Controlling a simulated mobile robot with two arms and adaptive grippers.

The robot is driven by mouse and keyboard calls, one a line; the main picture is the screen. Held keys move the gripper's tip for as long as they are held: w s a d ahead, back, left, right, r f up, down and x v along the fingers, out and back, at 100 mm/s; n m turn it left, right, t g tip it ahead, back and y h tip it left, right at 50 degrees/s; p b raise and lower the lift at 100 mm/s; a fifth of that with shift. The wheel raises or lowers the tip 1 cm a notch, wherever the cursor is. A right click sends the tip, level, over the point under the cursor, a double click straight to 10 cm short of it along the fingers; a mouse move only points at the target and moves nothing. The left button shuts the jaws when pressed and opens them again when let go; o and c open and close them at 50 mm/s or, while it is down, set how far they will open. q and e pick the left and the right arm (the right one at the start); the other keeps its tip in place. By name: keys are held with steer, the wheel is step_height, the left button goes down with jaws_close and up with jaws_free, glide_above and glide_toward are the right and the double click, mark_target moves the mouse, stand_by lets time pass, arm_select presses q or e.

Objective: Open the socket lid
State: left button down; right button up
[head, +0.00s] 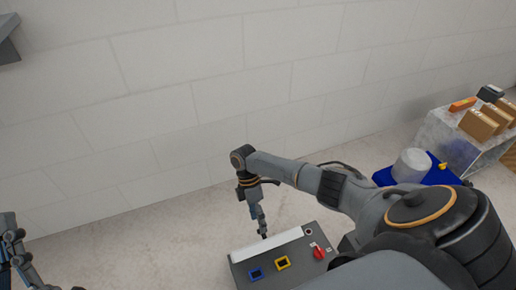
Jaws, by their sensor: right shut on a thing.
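A dark grey control box (300,270) lies at the bottom centre of the head view, cut off by the lower edge. On its top are a blue-framed socket (256,274), a yellow-framed socket (283,263) and a red switch knob (319,252). A white strip (285,238) runs along its back edge; I cannot tell whether it is a lid. My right gripper (264,236) points down, shut, with its fingertips at this strip. The tips are small, so the grip is hard to make out. My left gripper (18,258) is partly in view at the left edge, away from the box.
A blue tray (433,176) with a grey cylinder (411,165) stands to the right. A pale block wall (180,90) stands behind. The pale surface left of the box is clear.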

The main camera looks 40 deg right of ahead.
steer(key=shift+s+f, duration=0.1)
steer(key=shift+f, duration=0.5)
steer(key=o, duration=1.1)
steer(key=shift+f, duration=0.1)
steer(key=shift+c, duration=0.7)
steer(key=shift+o, duration=0.4)
steer(key=shift+c, duration=0.3)
steer(key=shift+c, duration=0.4)
